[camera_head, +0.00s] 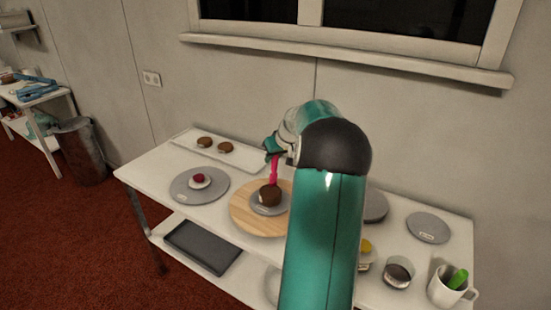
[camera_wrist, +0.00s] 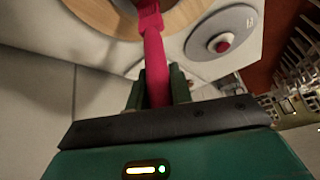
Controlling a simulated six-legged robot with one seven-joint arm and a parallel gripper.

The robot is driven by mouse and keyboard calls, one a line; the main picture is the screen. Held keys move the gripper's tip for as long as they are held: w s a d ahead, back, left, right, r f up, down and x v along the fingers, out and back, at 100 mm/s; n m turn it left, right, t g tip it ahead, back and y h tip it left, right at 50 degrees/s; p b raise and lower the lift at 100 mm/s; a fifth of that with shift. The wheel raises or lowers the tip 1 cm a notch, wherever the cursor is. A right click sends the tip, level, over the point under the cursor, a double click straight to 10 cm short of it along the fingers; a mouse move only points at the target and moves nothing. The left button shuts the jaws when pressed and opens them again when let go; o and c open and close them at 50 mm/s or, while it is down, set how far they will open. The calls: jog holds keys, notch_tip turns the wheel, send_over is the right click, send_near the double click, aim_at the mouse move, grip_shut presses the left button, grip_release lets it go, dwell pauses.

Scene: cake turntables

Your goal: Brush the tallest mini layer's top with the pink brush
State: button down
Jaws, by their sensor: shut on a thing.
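The pink brush (camera_head: 274,170) hangs bristles down from my gripper (camera_head: 272,149), which is shut on its handle. The handle also shows between the fingers in the wrist view (camera_wrist: 156,62). A brown mini layer (camera_head: 270,196) sits on a small grey plate (camera_head: 262,210) on the round wooden turntable (camera_head: 242,217). The brush's lower end is at or just above its top; I cannot tell if they touch. A low red mini layer (camera_head: 199,180) sits on a grey turntable (camera_head: 183,190) to the left; it also shows in the wrist view (camera_wrist: 222,43).
A white tray (camera_head: 240,158) with two brown rounds stands at the back left. A dark-filled cup (camera_head: 398,273), a white mug (camera_head: 442,290) with a green item and a grey disc (camera_head: 428,227) are at the right. My arm hides the table's middle right.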

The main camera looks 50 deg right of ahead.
jog(key=s+a, duration=0.2)
jog(key=a, duration=0.1)
jog(key=shift+s, duration=0.2)
dwell(1.9)
notch_tip(320, 180, up, 7)
dwell(0.8)
